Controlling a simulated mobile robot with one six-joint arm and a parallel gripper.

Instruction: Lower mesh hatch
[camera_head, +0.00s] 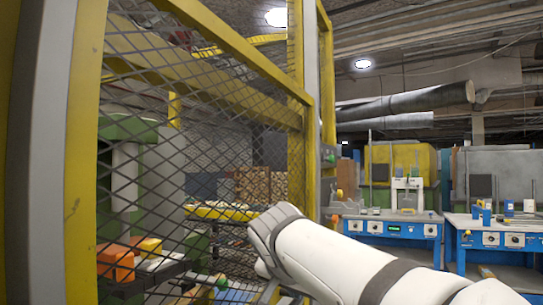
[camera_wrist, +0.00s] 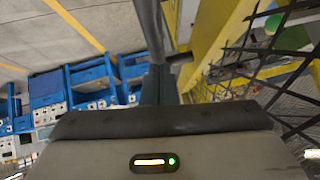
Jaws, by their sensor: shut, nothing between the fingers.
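The mesh hatch, a dark diamond mesh in a yellow frame (camera_head: 257,62), fills the left half of the head view. Its lower edge is not clear there. In the wrist view, yellow framing (camera_wrist: 222,42) and dark mesh (camera_wrist: 268,85) show at the right. My white arm reaches in from the lower right of the head view and ends in front of the mesh, hiding part of it. My gripper (camera_wrist: 158,82) shows in the wrist view as dark fingers held together, left of the yellow framing. In the head view the fingers are hidden. I cannot tell whether they touch the frame.
A grey and yellow post (camera_head: 82,150) stands close at the left. Behind the mesh are machinery and orange blocks (camera_head: 116,262). A control box with a green button (camera_head: 329,157) is on the right upright. Blue workbenches (camera_head: 390,229) stand farther right, with floor before them.

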